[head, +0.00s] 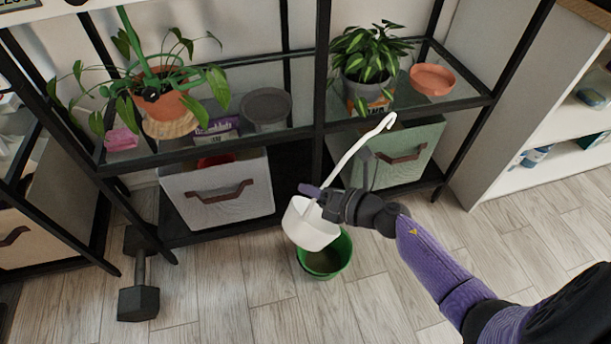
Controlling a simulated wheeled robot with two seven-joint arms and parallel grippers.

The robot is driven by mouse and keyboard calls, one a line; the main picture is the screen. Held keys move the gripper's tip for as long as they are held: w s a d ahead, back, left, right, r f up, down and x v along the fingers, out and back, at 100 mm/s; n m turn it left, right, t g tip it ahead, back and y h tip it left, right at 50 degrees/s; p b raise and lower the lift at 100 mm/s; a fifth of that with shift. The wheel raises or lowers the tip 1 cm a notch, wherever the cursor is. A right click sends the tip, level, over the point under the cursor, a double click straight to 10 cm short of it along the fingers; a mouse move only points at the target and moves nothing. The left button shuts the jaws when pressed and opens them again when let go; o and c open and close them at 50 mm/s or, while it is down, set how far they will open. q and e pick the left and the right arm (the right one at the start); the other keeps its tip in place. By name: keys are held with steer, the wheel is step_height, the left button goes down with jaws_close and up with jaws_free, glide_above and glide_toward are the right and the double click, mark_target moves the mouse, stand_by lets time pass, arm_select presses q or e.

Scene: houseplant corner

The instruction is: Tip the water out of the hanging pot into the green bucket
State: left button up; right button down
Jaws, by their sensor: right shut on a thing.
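The white hanging pot (309,226) is held in my right gripper (318,196), which is shut on it near its rim and hanger. The pot is tilted, and its long white hook (362,148) points up and to the right. The green bucket (338,264) stands on the floor just below and right of the pot, partly hidden by it. The bucket's inside shows a brownish floor or contents; I cannot tell whether water is in it. No stream of water is visible. My left gripper is not in view.
A black-framed shelf (320,128) stands behind, with a terracotta-potted plant (172,105), a grey-potted plant (369,88) and an orange saucer (432,79). A grey fabric bin (218,195) and a green bin (409,155) sit low. A dumbbell (139,285) lies at left. The front floor is clear.

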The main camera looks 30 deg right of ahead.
steer(key=a+f+n, duration=0.1)
steer(key=a+f+n+h, duration=0.1)
steer(key=a, duration=0.1)
steer(key=shift+s+f+p, duration=0.1)
steer(key=shift+s+p, duration=0.05)
steer(key=shift+p, duration=0.15)
steer(key=a+f, duration=0.1)
steer(key=a+f+n+h, duration=0.1)
steer(key=shift+s+a+n, duration=0.15)
steer(key=shift+a+n, duration=0.15)
steer(key=shift+a, duration=0.05)
steer(key=shift+a+f+h, duration=0.25)
steer(key=shift+a+h, duration=0.05)
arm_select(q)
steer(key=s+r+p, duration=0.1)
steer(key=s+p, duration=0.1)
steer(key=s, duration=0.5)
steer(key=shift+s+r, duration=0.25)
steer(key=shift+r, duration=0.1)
arm_select(e)
steer(key=a+n+h, duration=0.1)
steer(key=a+n, duration=0.1)
steer(key=shift+s+a+r+n+h, duration=0.2)
steer(key=shift+a+r+n+h, duration=0.1)
steer(key=shift+n+h, duration=0.1)
